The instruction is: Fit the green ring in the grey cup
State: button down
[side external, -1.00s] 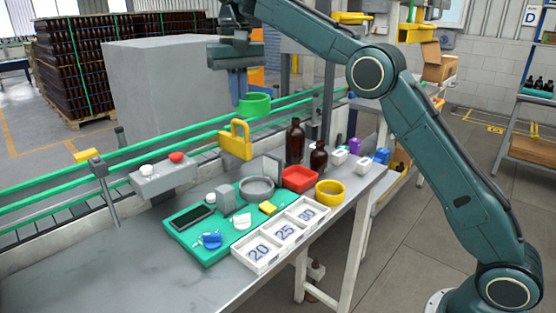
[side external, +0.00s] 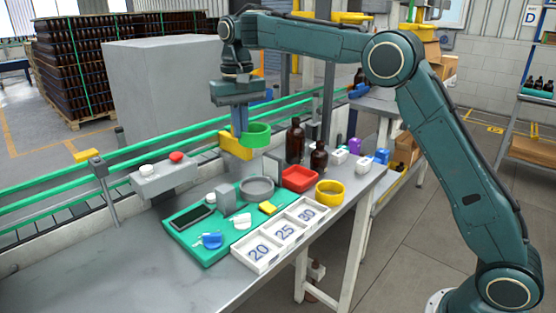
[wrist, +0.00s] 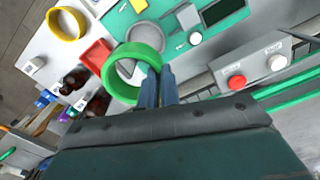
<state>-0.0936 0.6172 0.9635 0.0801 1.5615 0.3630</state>
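The green ring (side external: 257,135) is held at its wall by my gripper (side external: 241,132), which is shut on it in the air. The ring also shows in the wrist view (wrist: 107,76), in front of the two blue fingertips (wrist: 158,76). The grey cup (side external: 257,197) is a low, round, open dish on the right part of the green mat. It lies below the ring, with a clear gap in the side view.
The green mat (side external: 193,248) also bears a dark phone-like slab, a grey block and small pieces. A white numbered tray (side external: 259,268), red tray (side external: 300,187), yellow ring (side external: 330,201) and brown bottles (side external: 295,142) stand nearby. A button box (side external: 160,184) stands left. The table's front left is clear.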

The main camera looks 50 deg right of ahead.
aim_at(242, 144)
jog(key=shift+f, duration=3)
jog(key=shift+f, duration=0.15)
jog(key=shift+f, duration=2.5)
jog(key=shift+f, duration=1.05)
jog(key=c, duration=1.1)
grip_release()
jog(key=shift+c, duration=0.2)
jog(key=shift+r, duration=0.2)
jog(key=shift+r, duration=2.8)
